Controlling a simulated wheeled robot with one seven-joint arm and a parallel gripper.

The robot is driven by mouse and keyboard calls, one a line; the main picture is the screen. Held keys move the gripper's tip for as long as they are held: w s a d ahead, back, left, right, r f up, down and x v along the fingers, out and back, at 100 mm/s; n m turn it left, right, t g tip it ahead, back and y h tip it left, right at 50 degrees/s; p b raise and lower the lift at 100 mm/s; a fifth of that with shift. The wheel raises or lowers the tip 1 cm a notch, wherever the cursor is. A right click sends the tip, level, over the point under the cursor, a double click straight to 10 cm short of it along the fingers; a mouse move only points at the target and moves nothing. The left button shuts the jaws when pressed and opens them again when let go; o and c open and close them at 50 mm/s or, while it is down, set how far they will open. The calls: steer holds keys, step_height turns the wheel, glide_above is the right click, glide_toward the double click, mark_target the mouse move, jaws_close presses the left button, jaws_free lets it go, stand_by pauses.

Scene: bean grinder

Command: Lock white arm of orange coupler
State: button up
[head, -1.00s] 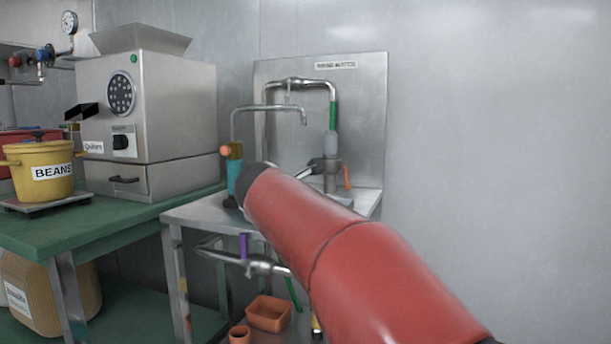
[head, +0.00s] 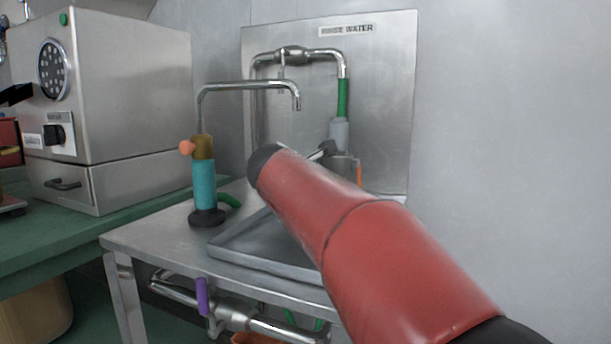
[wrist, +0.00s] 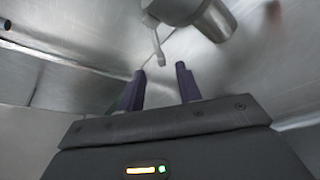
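In the head view a metal coupler body (head: 343,167) stands at the back of the sink, below a light grey sleeve (head: 340,133) and a green hose section (head: 343,97). A thin orange strip (head: 359,174) shows at its right side. My red arm hides its lower part. In the wrist view a pale lever (wrist: 156,42) hangs from a silver cylinder (wrist: 190,14). My gripper (wrist: 160,70) is open and empty, its two dark purple fingers apart. The lever's tip appears in line with the gap, just beyond the fingertips. Contact is not visible.
A teal cylinder (head: 204,183) with an orange knob stands left of the sink tray (head: 240,247). A bent metal spout (head: 250,85) rises above it. A steel grinder (head: 120,90) stands at left. A steel panel (head: 385,100) backs the sink. A purple valve handle (head: 202,296) sits below.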

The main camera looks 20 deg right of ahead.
steer(key=x, duration=0.7)
steer(key=shift+w+d, duration=0.2)
steer(key=shift+w, duration=0.05)
jaws_close()
